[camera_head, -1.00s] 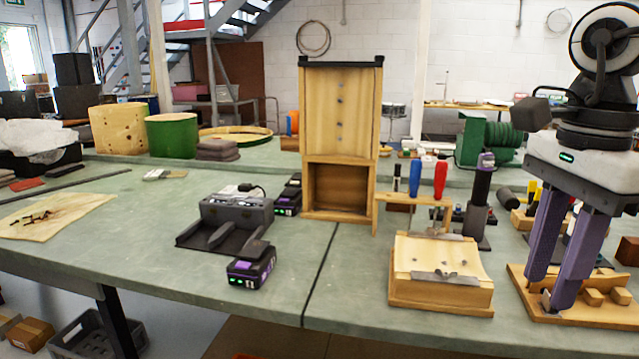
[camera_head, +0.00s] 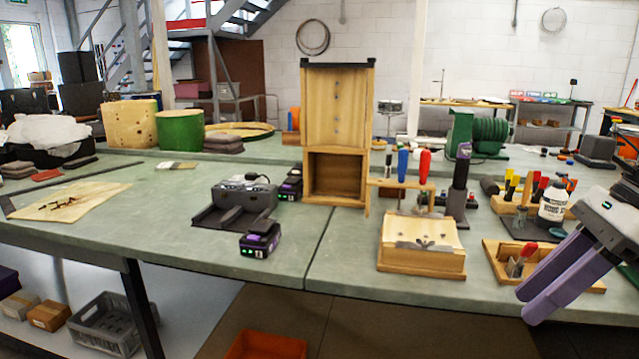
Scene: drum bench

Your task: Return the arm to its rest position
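My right gripper (camera_head: 528,307) comes in from the right edge with its two purple fingers pointing down and left. The fingers stand apart with nothing between them, so it is open and empty. It hangs in front of the bench's right front edge, and its fingers partly cover a wooden tray (camera_head: 494,250). My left gripper is not in view.
The green bench (camera_head: 345,276) holds a wooden cradle block (camera_head: 421,260), a tall wooden cabinet (camera_head: 338,105), a charger (camera_head: 243,192), a battery (camera_head: 260,239) and a white bottle (camera_head: 553,203). An orange bin (camera_head: 265,345) sits on the floor below.

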